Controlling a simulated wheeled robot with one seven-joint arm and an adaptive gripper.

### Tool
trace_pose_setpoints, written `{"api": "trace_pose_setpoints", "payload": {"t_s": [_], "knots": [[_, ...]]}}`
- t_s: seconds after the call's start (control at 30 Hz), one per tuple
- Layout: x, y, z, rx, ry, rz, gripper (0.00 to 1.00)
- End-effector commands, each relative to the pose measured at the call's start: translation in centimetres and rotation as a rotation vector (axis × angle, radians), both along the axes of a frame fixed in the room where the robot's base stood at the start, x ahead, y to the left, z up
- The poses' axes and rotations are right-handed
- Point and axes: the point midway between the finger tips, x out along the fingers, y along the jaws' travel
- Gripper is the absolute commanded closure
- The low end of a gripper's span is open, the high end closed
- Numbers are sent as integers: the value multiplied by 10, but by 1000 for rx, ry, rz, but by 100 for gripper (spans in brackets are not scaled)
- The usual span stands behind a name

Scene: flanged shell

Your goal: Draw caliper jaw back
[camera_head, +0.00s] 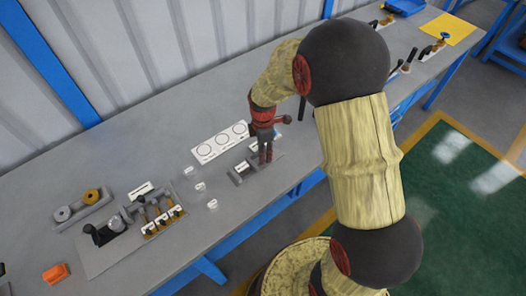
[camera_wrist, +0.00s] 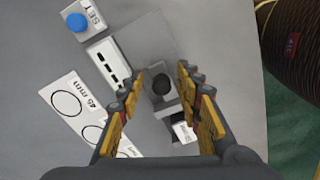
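The caliper fixture (camera_head: 240,176) lies on the grey bench under my gripper (camera_head: 266,158). In the wrist view a dark round knob (camera_wrist: 161,84) stands on a grey block, which looks like the caliper's sliding jaw (camera_wrist: 166,105). My gripper (camera_wrist: 160,88) is open, with a finger on either side of the knob. A gap shows between the knob and each finger; the height of the fingertips relative to the knob is unclear. A small block with a white label (camera_wrist: 184,132) sits just below the jaw, partly beside the right finger.
A white card with printed circles, one marked 45 mm (camera_wrist: 66,101), lies left of the fixture. A white slotted piece (camera_wrist: 108,62) and a blue button by a SET label (camera_wrist: 78,22) are near. Other fixtures (camera_head: 150,215) stand further left on the bench, with an orange object (camera_head: 56,273).

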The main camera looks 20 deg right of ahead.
Motion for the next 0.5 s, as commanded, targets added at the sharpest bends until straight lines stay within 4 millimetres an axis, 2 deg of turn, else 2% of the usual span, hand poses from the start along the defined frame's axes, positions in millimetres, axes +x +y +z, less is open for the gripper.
{"api": "trace_pose_setpoints", "payload": {"t_s": [0.17,0.5], "knots": [[1,0,19,0,-4,0,65],[1,0,87,0,-4,0,65]]}}
